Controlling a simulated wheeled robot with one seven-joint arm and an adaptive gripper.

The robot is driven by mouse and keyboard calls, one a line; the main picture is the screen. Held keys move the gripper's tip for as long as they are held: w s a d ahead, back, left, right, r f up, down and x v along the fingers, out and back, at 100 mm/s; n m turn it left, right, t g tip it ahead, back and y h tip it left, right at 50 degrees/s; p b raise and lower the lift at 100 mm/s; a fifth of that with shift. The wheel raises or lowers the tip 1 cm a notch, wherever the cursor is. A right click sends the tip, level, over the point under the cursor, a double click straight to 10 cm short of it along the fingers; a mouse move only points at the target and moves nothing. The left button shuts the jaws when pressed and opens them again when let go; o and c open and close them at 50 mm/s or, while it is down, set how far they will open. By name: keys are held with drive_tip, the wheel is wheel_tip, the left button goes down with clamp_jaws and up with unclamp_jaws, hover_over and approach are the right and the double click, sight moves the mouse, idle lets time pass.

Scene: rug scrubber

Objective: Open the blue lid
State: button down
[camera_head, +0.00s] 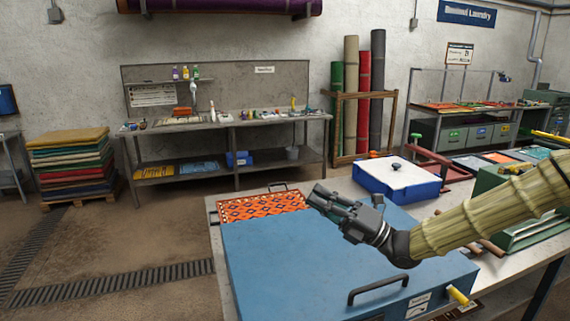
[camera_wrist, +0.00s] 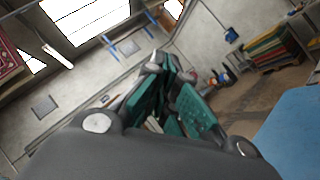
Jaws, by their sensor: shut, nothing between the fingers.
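The blue lid (camera_head: 290,262) is a broad flat cover on the machine in the foreground of the head view, and it lies down. A dark bar handle (camera_head: 379,287) stands near its front edge. Orange patterned rug (camera_head: 262,206) shows beyond the lid's far left edge. My gripper (camera_head: 318,198) is over the far part of the lid, pointing left and away, apart from the handle. Its fingers are shut with nothing between them. In the wrist view the fingers (camera_wrist: 172,100) point towards the room, and a blue surface (camera_wrist: 292,135) shows at lower right.
A blue box with a white top (camera_head: 397,176) stands on the bench behind my arm. A yellow-handled part (camera_head: 458,295) sticks out at the machine's front right. A green machine (camera_head: 510,205) is at right.

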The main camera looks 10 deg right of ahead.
drive_tip(key=w+d+r+p+x, duration=0.1)
drive_tip(key=r+p+x, duration=0.1)
drive_tip(key=p+x, duration=0.5)
drive_tip(key=x, duration=0.5)
drive_tip(key=shift+w, duration=0.15)
idle(1.7)
